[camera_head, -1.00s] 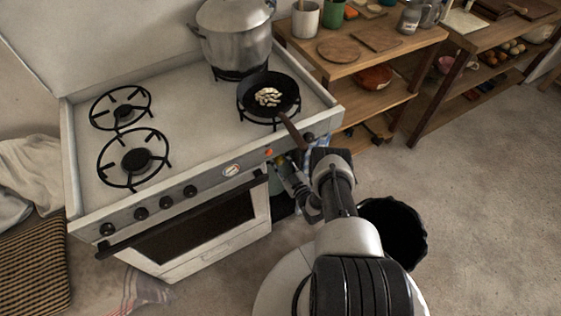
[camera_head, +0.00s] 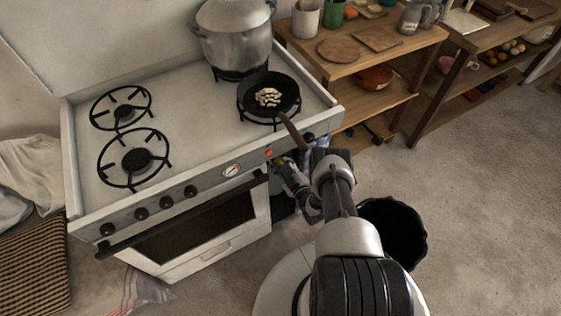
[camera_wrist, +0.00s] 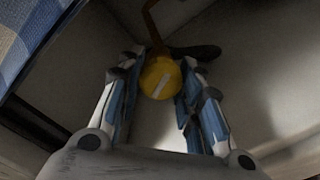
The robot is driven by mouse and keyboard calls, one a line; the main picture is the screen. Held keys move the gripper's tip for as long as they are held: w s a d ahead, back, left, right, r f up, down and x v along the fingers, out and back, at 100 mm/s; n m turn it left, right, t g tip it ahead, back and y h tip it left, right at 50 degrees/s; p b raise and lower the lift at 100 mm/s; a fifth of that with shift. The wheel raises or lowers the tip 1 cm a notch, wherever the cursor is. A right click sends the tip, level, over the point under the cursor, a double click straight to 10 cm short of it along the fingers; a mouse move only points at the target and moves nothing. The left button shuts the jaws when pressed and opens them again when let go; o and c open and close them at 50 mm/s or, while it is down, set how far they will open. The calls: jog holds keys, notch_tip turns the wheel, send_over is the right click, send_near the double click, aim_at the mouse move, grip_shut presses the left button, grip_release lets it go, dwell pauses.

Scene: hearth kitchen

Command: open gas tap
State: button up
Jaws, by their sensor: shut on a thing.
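The gas tap (camera_wrist: 158,80) shows in the wrist view as a round yellow knob with a pale slanted mark on its face. A brown pipe (camera_wrist: 152,28) rises behind it, and a dark lever-like part (camera_wrist: 197,51) sticks out to the right. My gripper (camera_wrist: 161,66) has one blue-and-grey finger on each side of the knob and is shut on it. In the head view, my gripper (camera_head: 281,166) is low beside the right front corner of the stove (camera_head: 190,130). The tap is mostly hidden there.
A pan (camera_head: 285,88) with pale food sits on the right front burner, its handle above my gripper. A large pot (camera_head: 235,40) stands behind it. A black bin (camera_head: 405,235) is right of my arm. A blue checked cloth (camera_wrist: 30,35) hangs at upper left in the wrist view.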

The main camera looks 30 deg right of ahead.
jog(key=n, duration=0.6)
jog(key=shift+f+n, duration=0.1)
jog(key=shift+n, duration=0.2)
jog(key=n+p, duration=0.1)
jog(key=n, duration=0.5)
jog(key=shift+f+n, duration=0.1)
jog(key=shift+n, duration=0.3)
jog(key=o, duration=1.1)
jog(key=shift+s, duration=0.15)
jog(key=s, duration=1.1)
jog(key=shift+s+d, duration=0.2)
jog(key=shift+s, duration=0.2)
